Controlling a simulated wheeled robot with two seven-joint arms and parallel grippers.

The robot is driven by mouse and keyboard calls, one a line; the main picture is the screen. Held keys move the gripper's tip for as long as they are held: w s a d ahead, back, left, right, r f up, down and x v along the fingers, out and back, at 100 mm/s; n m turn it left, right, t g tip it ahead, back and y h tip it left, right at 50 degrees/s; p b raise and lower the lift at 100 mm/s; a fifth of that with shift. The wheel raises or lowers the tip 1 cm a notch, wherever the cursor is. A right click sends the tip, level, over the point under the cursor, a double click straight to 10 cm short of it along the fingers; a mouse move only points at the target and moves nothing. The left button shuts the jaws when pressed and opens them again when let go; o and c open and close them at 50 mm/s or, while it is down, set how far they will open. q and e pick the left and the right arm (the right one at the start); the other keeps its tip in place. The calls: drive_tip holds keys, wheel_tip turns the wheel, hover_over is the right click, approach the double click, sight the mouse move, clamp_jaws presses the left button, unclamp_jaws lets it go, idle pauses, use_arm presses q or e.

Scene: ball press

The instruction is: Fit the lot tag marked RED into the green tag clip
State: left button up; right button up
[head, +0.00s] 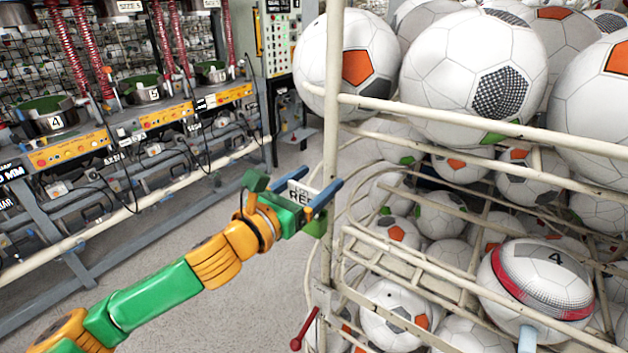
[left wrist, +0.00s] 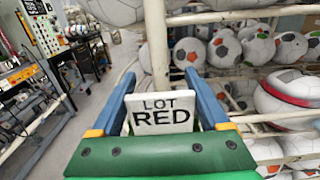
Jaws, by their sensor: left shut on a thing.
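My left gripper (head: 321,172) is shut on the white lot tag (head: 301,193), which reads LOT RED in the left wrist view (left wrist: 162,112). The tag stands upright between the two blue fingers, slightly tilted in the wrist view. A green piece (head: 318,226) shows just below the fingers beside the rack post (head: 331,120). It may be the green tag clip, but I cannot tell it surely from my gripper's green parts. No clip shows clearly in the wrist view. My right gripper is not in view.
A cream tube rack full of soccer balls (head: 473,62) fills the right side, its post close to my left gripper. A red-handled lever (head: 304,330) sits low on it. A workbench with pots and orange panels (head: 66,151) stands left. Open floor lies between.

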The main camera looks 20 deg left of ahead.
sight(302, 198)
use_arm(q)
drive_tip(key=shift+f+b, duration=0.45)
drive_tip(key=shift+f, duration=0.3)
drive_tip(key=o, duration=1.2)
drive_tip(key=b+v, duration=0.3)
drive_tip(key=v, duration=0.3)
drive_tip(key=shift+s+a+f, duration=0.1)
drive_tip(key=shift+s+a, duration=0.05)
drive_tip(key=shift+s, duration=0.45)
